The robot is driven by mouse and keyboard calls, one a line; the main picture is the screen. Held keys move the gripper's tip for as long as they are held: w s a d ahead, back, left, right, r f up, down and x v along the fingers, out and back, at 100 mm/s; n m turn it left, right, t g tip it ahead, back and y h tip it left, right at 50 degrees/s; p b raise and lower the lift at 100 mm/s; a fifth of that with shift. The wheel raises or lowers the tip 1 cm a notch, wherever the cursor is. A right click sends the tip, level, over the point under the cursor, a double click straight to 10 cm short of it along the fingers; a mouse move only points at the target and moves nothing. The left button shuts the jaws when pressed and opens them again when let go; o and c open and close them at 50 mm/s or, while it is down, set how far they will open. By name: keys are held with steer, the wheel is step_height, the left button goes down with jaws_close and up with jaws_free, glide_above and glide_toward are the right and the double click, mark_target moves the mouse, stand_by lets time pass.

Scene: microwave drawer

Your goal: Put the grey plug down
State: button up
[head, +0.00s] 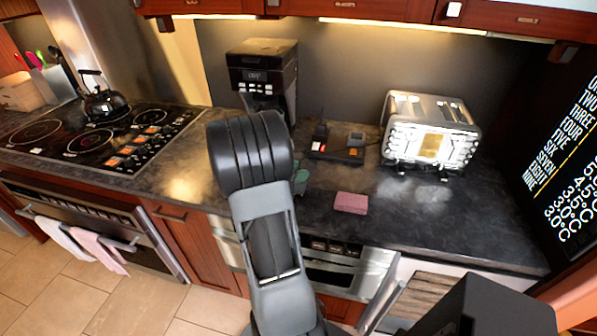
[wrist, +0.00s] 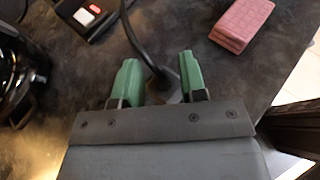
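The grey plug (wrist: 168,88) sits between the two green fingertips of my gripper (wrist: 161,80) in the wrist view. The fingers stand apart by about the plug's width and appear shut on it. Its dark cord (wrist: 136,38) runs up and away from it over the counter. In the head view my arm hides the plug and most of the gripper; a bit of green finger (head: 301,181) shows low over the dark counter (head: 400,220). Whether the plug touches the counter I cannot tell.
A pink box (head: 351,202) lies right of my gripper. Behind are a dark device with a red light (head: 335,148) and a silver toaster (head: 430,132). A coffee maker (head: 262,70) stands at the back. Counter right of the pink box is clear.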

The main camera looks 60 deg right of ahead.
steer(key=v, duration=1.2)
steer(key=s+a+m+t+y, duration=0.1)
steer(key=a+m+t+y, duration=0.4)
steer(key=a, duration=0.9)
steer(key=s+a+m+t+y, duration=0.1)
steer(key=a+m+t+y, duration=0.4)
steer(key=a, duration=0.9)
steer(key=m+y, duration=0.2)
steer(key=shift+s+a+r+m+b, duration=0.25)
steer(key=shift+r+m+b, duration=0.05)
steer(key=shift+r+b, duration=0.1)
steer(key=shift+d, duration=0.1)
